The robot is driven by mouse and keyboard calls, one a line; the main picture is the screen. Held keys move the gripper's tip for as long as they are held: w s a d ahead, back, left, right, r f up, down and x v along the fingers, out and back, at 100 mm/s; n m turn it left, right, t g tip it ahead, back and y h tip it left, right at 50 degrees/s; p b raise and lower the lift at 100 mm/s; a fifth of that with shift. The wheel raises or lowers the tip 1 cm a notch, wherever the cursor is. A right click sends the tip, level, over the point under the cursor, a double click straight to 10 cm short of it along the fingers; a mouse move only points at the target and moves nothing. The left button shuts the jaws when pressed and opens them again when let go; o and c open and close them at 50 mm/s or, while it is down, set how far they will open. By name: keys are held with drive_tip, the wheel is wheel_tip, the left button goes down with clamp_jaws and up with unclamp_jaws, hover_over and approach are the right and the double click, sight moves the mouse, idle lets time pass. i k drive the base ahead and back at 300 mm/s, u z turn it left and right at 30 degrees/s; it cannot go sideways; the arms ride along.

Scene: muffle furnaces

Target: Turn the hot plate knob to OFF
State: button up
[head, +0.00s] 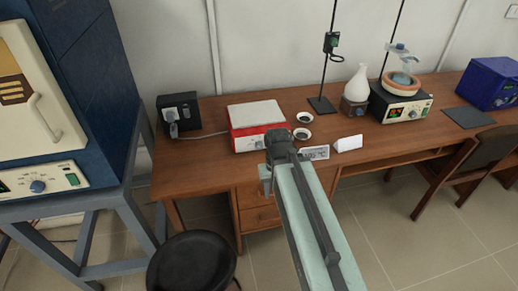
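A hot plate (254,115) with a pale square top and a red body stands on the wooden desk in the head view. Its white front panel (247,143) faces me. The knob cannot be made out clearly; the right part of the front is close to or behind my arm's end. My arm reaches up from the bottom of the picture, and its dark wrist joint is just in front of the hot plate's right front corner. My gripper (267,181) shows only as a small part left of the arm; its fingers are not clear.
Two small dishes (303,134), a label card (315,153) and a white block (348,143) lie right of the hot plate. A black socket box (179,115) stands left. A stool (192,263) and a blue furnace (90,70) are at left.

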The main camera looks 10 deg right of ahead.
sight(259, 146)
drive_tip(key=u, duration=2.5)
drive_tip(key=k, duration=0.85)
drive_tip(key=z, duration=1.1)
drive_tip(key=i, duration=1)
drive_tip(key=u, duration=0.05)
